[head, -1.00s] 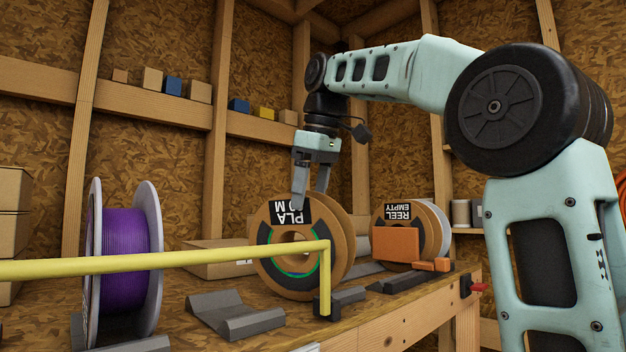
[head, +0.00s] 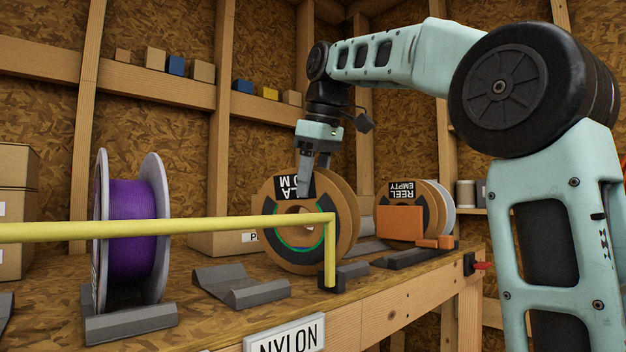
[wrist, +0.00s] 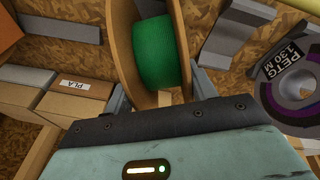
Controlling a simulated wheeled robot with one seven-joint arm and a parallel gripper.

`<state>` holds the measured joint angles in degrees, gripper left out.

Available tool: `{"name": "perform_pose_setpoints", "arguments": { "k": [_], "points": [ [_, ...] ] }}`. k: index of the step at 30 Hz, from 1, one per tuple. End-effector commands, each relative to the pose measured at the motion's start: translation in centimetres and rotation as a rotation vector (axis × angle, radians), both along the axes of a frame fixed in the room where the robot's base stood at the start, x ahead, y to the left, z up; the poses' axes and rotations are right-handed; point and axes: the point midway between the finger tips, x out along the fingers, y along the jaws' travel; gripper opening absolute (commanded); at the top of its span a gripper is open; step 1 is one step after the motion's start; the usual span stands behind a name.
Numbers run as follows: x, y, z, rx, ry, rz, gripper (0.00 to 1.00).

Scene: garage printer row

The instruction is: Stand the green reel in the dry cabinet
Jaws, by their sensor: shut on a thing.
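The green reel (head: 272,190) stands upright on the bench, with cardboard flanges and an upside-down black-and-white label. A thin green ring shows at its hub in the head view, and its green winding (wrist: 158,52) shows in the wrist view. My gripper (head: 308,190) points down from above and is shut on the reel near its top. In the wrist view my fingers (wrist: 158,88) lie on either side of it. I cannot make out the dry cabinet in these frames.
A yellow bar (head: 170,229) with a short post crosses before the reel. A purple reel (head: 132,230) sits in a grey cradle at left. An empty grey cradle (head: 240,288) lies between. An empty reel (head: 408,190) with orange blocks stands at right.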

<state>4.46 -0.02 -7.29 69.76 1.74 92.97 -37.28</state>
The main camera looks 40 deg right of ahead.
Motion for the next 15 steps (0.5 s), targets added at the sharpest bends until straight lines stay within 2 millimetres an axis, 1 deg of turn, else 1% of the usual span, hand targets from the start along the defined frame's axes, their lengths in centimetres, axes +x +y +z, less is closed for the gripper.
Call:
{"name": "perform_pose_setpoints", "arguments": {
  "k": [6, 15],
  "points": [
    [0.0, 0.0, 1.4, 0.000, -0.002, 0.000, 0.13],
    [0.0, 0.0, 2.9, -0.001, -0.003, 0.000, 0.13]
  ]
}}
